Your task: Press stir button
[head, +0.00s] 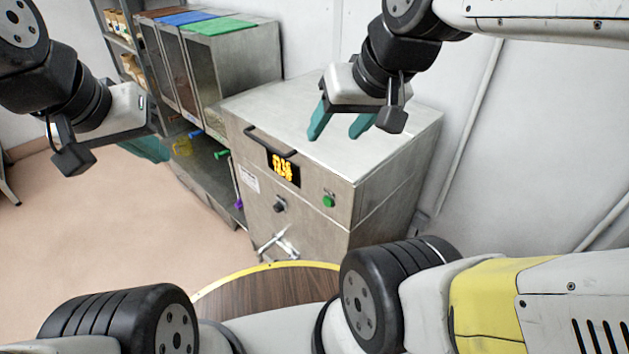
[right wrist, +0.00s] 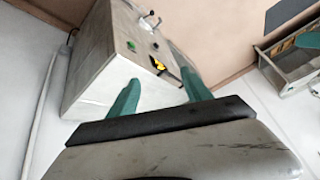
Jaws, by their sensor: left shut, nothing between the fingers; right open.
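The stir button is a round green button (head: 328,201) on the front panel of a steel machine (head: 300,130), right of its orange-lit display (head: 284,168). The button also shows in the right wrist view (right wrist: 131,45), near the upper edge of the machine. My right gripper (head: 338,124) is open and empty above the machine's top, behind and above the button, apart from it. Its two teal fingers (right wrist: 160,80) show in the right wrist view. My left gripper (head: 150,148) is shut and empty, left of the machine in front of the shelving.
A black handle (head: 268,141), a black knob (head: 280,205) and a metal valve lever (head: 278,242) stand out from the machine's front. Bins with brown, blue and green lids (head: 218,27) stand behind left. A round wooden table (head: 265,290) is in front. Open floor lies left.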

